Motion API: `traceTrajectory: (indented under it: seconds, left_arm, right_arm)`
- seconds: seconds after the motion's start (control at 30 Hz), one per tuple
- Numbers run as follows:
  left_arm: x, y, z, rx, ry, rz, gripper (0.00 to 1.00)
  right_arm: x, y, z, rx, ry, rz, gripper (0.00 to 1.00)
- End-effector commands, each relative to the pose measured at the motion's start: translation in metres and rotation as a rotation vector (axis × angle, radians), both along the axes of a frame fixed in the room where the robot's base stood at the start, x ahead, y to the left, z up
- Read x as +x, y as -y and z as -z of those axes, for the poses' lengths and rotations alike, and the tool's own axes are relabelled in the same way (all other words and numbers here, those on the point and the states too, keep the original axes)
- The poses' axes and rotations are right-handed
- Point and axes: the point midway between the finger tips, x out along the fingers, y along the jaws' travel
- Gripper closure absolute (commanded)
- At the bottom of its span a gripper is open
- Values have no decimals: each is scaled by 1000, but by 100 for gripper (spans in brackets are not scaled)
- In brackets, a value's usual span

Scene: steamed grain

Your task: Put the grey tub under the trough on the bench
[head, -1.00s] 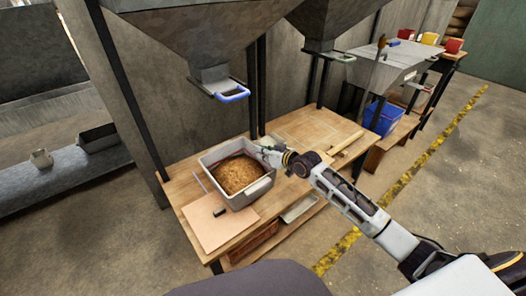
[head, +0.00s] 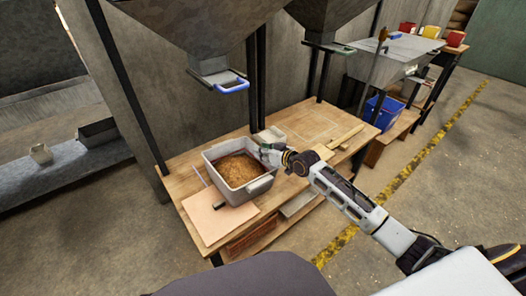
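The grey tub (head: 262,189), filled with brown grain (head: 238,169), is upright at the wooden bench (head: 180,187), beside a pale board. I cannot tell whether its base touches the bench. My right gripper (head: 268,152) is at the tub's right rim and appears shut on it, though its fingertips are small and partly hidden. A grey metal trough (head: 195,25) with a blue-handled chute (head: 213,72) hangs above and behind the tub. A second trough (head: 325,15) with a green-handled chute (head: 325,46) hangs to the right. My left gripper is not in view.
A pale board (head: 218,222) with a small dark object lies at the bench's front left. A small beige box (head: 268,136) stands behind my gripper. A wooden stick (head: 346,136) lies at the right. Dark posts rise behind. A blue bin (head: 384,114) stands farther right.

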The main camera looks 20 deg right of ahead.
Motion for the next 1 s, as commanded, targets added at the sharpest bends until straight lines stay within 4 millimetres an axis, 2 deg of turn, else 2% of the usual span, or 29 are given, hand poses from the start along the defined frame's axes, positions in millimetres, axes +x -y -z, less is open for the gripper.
traceTrajectory:
  seconds: [0.47,1.0]
  left_arm:
    - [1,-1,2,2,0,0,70]
    - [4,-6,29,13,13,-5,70]
  right_arm:
    - [-7,4,-4,1,1,1,73]
    - [-46,21,-21,1,0,-1,73]
